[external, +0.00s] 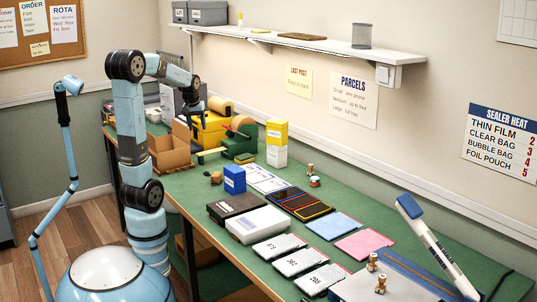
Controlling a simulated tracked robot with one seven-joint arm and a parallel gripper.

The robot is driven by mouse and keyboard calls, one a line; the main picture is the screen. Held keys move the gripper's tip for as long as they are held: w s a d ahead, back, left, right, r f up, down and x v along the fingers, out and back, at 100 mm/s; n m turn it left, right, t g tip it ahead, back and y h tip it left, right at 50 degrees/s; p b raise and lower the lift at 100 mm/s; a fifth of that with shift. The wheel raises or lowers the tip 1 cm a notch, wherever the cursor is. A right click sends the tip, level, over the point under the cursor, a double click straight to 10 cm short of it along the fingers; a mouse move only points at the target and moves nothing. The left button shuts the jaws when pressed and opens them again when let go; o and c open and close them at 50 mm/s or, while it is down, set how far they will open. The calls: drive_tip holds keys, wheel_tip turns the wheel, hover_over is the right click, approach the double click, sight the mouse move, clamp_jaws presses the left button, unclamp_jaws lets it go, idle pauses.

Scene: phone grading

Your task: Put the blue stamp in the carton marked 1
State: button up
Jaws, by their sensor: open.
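My gripper (197,112) is at the end of my raised arm, above the far part of the green bench, near the yellow machine. It is small here; no object shows between its fingers. An open brown cardboard carton (170,153) stands on the bench below and left of it; no number can be read on it. I cannot tell which is the blue stamp.
A blue box (234,180), yellow and white boxes (277,144), and yellow (211,128) and green (240,141) machines crowd the back. Flat black and white boxes, numbered packs and coloured mats cover the middle. A heat sealer (437,248) with a raised arm stands front right.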

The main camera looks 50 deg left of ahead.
drive_tip(key=s+d+r+m+t, duration=0.1)
drive_tip(key=s+d+m, duration=0.2)
drive_tip(key=d, duration=0.5)
drive_tip(key=s+d+r+m+t, duration=0.1)
drive_tip(key=s+d+m, duration=0.3)
drive_tip(key=s+d, duration=0.2)
drive_tip(key=s+d+r+m+t+h, duration=0.1)
drive_tip(key=s+d+m, duration=0.2)
drive_tip(key=d, duration=0.7)
drive_tip(key=shift+s+d+r, duration=0.15)
drive_tip(key=shift+s+d, duration=0.05)
drive_tip(key=shift+s, duration=1.05)
